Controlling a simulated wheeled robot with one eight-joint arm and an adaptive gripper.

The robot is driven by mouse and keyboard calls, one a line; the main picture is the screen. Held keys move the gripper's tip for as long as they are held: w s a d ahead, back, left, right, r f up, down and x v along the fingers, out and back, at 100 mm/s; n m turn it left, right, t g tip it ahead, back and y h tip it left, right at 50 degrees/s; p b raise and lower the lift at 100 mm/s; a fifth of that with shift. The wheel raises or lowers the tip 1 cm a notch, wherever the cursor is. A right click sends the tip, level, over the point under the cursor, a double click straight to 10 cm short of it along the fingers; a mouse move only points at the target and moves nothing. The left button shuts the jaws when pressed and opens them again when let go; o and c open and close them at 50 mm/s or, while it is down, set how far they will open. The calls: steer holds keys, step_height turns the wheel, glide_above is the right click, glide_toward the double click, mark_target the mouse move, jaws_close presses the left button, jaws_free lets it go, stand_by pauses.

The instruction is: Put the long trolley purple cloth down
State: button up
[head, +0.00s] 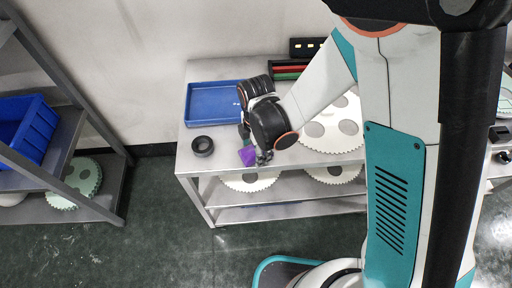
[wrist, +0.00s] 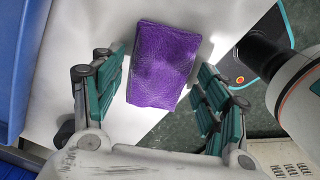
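The purple cloth (wrist: 162,66) is a folded, textured rectangle in the wrist view, at the front edge of the long trolley's grey top (wrist: 225,20). In the head view the cloth (head: 247,156) shows as a small purple patch just below my gripper (head: 250,146). My gripper (wrist: 160,88) is open in the wrist view, with green-padded fingers on either side of the cloth. The right fingers stand apart from it; the left ones are close, and I cannot tell if they touch. The trolley top (head: 222,165) also shows in the head view.
A blue tray (head: 212,118) and a black ring (head: 202,146) are on the trolley top, left of my gripper. Large pale gears (head: 335,125) lie to the right. A shelf rack with a blue bin (head: 25,130) stands at the far left.

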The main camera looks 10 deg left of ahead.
stand_by(0.3)
step_height(320, 180, up, 12)
steer(key=p, duration=0.4)
steer(key=shift+r, duration=0.2)
stand_by(0.3)
